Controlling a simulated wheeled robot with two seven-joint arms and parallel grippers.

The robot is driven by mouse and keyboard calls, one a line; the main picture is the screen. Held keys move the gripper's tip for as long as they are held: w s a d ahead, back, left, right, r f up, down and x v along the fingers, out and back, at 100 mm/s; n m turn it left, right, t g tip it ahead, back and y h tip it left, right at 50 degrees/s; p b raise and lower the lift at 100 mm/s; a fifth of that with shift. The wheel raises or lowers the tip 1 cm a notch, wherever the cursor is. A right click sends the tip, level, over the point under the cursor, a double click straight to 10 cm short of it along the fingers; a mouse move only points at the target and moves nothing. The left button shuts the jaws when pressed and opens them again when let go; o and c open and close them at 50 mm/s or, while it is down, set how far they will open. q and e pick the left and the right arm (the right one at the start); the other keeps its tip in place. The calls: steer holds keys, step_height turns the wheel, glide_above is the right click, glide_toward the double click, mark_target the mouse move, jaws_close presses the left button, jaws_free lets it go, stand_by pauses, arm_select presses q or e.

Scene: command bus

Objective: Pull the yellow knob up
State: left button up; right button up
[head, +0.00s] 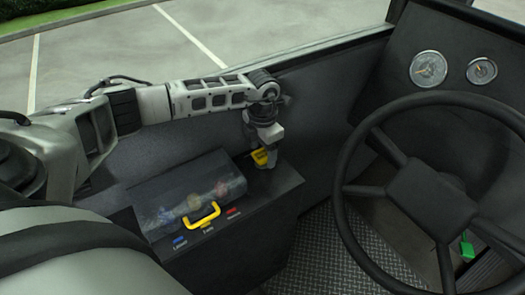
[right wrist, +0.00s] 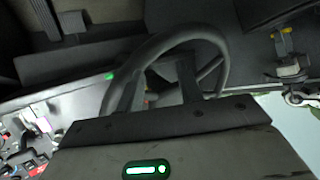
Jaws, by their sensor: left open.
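The yellow knob (head: 260,156) stands at the far right end of the dark console, by the side wall. My left gripper (head: 264,160) points down from above and is right at the knob. Its jaws are open, and part of the knob is hidden behind them. I cannot tell whether the fingers touch the knob. In the right wrist view the yellow knob (right wrist: 287,30) shows small at the upper right, close to my left gripper (right wrist: 284,46).
A clear cover (head: 165,200) with a yellow handle (head: 202,216) lies on the console (head: 255,215) left of the knob, near blue and red labelled controls. A large steering wheel (head: 345,190) stands to the right. The side wall (head: 320,110) is close behind the gripper.

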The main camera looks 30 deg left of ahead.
mark_target(263, 154)
arm_select(q)
steer(key=c, duration=1.4)
step_height(263, 154, up, 2)
steer(key=shift+r+p, duration=0.2)
steer(key=shift+p, duration=0.65)
steer(key=shift+f, duration=0.1)
steer(key=o, duration=1.4)
step_height(263, 154, up, 16)
